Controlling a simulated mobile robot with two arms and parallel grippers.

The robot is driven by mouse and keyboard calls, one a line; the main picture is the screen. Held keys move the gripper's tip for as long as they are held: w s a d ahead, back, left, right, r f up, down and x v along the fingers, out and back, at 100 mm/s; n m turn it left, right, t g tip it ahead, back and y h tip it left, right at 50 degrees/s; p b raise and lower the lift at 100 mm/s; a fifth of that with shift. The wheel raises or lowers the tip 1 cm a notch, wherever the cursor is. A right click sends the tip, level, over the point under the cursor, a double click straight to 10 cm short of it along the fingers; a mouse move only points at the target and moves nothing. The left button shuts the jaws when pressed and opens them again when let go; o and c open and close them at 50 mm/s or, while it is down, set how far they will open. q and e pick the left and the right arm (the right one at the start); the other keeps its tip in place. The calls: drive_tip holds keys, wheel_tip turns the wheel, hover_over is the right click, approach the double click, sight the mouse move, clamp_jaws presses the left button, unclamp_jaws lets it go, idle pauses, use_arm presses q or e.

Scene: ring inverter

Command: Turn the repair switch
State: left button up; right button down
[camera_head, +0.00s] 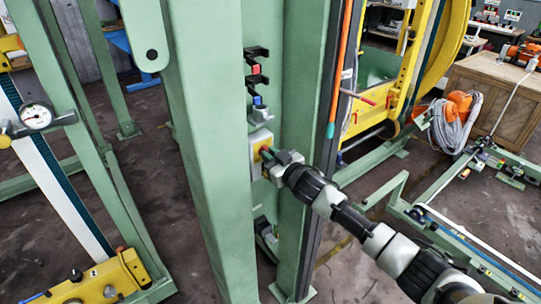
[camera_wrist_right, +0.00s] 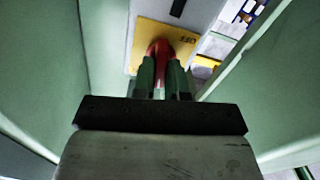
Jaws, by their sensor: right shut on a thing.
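The repair switch is a grey box with a yellow plate and a red knob, mounted between green posts in the head view (camera_head: 258,150). In the right wrist view its yellow plate (camera_wrist_right: 160,38) carries a black mark and the letters OFF, and the red knob (camera_wrist_right: 160,49) stands out from it. My right gripper (camera_head: 270,155) reaches in from the lower right to the switch. Its two green fingers (camera_wrist_right: 161,72) are shut on the red knob, one on each side. The knob's far end is partly hidden by the fingers. My left gripper is not in view.
Green posts (camera_head: 195,150) stand close on both sides of the switch. Small red and blue parts on black brackets (camera_head: 256,70) sit above it. A pressure gauge (camera_head: 36,116) is at the left, and a wooden crate (camera_head: 495,95) stands at the far right.

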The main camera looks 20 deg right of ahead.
drive_tip(key=shift+s+a+f+n, duration=0.1)
drive_tip(key=shift+f+n, duration=0.05)
drive_tip(key=shift+n, duration=3.75)
drive_tip(key=shift+a+f+n, duration=0.1)
drive_tip(key=shift+f+n, duration=0.05)
drive_tip(key=shift+n, duration=3.75)
drive_tip(key=c, duration=1.2)
unclamp_jaws()
drive_tip(key=shift+o, duration=0.2)
drive_tip(key=b+v, duration=0.2)
drive_tip(key=v, duration=0.8)
drive_tip(key=shift+s, duration=0.4)
